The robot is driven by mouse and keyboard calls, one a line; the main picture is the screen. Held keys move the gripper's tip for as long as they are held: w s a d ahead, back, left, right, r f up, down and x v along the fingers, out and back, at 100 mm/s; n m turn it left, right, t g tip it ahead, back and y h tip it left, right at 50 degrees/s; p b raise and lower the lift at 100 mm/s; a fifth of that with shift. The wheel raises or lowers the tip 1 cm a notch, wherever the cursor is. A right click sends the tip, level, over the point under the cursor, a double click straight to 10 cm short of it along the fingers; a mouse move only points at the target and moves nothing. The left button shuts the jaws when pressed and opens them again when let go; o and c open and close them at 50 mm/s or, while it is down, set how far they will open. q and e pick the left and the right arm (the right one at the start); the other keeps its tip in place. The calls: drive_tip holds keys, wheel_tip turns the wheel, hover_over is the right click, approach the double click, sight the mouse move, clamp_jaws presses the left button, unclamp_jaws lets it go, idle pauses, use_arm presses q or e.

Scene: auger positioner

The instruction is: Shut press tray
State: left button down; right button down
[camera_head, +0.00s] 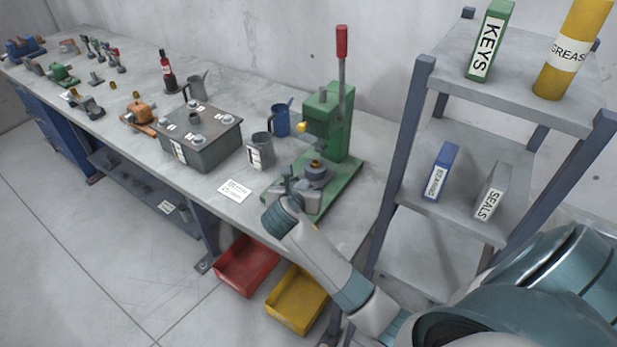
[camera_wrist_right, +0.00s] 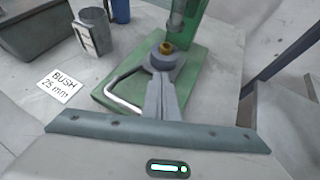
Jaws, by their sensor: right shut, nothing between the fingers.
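The green arbor press (camera_head: 327,125) stands at the right end of the bench, its red-gripped lever (camera_head: 342,45) upright. Its grey round seat carries a brass bush (camera_head: 316,164), also seen in the right wrist view (camera_wrist_right: 166,48). A bent metal handle (camera_wrist_right: 118,88) juts out at the front left of the press base (camera_wrist_right: 190,75). My right gripper (camera_wrist_right: 161,80) is shut and empty, its fingertips close in front of the round seat and right of the handle; I cannot tell whether it touches. The tray itself is largely hidden by my gripper and wrist. My left gripper is not in view.
A grey mug (camera_head: 260,151), a blue mug (camera_head: 281,120) and a grey box (camera_head: 201,142) stand left of the press. A label card (camera_head: 236,190) lies near the bench edge. A shelf rack (camera_head: 455,212) stands close on the right. Red (camera_head: 246,266) and yellow (camera_head: 297,300) bins sit below.

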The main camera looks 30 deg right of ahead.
sight(317, 168)
drive_tip(key=p+x, duration=0.2)
drive_tip(key=x, duration=0.4)
drive_tip(key=shift+w+d, duration=0.25)
drive_tip(key=shift+x, duration=1.1)
drive_tip(key=shift+f, duration=0.1)
drive_tip(key=d, duration=0.1)
drive_tip(key=w+d, duration=0.1)
drive_tip(key=d, duration=0.1)
drive_tip(key=shift+w+d, duration=0.1)
drive_tip(key=shift+d, duration=0.15)
drive_tip(key=shift+r, duration=0.3)
